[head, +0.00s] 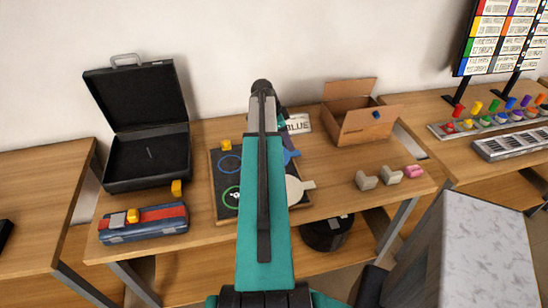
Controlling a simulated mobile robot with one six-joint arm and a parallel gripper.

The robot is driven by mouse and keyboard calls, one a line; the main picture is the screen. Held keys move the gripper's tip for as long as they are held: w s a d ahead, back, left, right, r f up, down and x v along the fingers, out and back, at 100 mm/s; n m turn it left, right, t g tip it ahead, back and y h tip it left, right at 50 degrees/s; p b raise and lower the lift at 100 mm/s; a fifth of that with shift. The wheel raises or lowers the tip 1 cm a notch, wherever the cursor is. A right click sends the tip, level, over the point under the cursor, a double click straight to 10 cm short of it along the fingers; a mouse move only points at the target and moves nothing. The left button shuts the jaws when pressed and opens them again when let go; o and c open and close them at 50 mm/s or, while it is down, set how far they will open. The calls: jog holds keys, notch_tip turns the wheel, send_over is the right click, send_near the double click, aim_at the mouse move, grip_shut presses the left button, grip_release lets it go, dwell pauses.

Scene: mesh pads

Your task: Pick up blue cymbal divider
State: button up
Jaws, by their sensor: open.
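A blue piece (291,155) shows at the right of my arm, above the board's right side. It looks like the tab of the blue cymbal divider; the rest is hidden behind my arm. A beige round piece with a tab (300,188) lies just below it, also partly covered. A card reading BLUE (298,124) is behind them. My arm reaches over the board, and my gripper's fingers are hidden behind it.
An open black case (148,160) and a blue-red case (145,224) with yellow blocks are at left. An open cardboard box (362,125) and several small blocks (390,175) are at right. A grey marbled block (480,250) stands in front at right. Bare tabletop lies between board and box.

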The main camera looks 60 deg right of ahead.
aim_at(295, 153)
jog(key=shift+f, duration=0.1)
jog(key=shift+p+x, duration=1.05)
jog(key=shift+x, duration=0.3)
jog(key=shift+p+x, duration=0.35)
jog(key=shift+x, duration=0.85)
jog(key=shift+a, duration=0.15)
jog(key=c, duration=1.2)
jog(key=shift+o, duration=0.2)
jog(key=shift+r, duration=0.2)
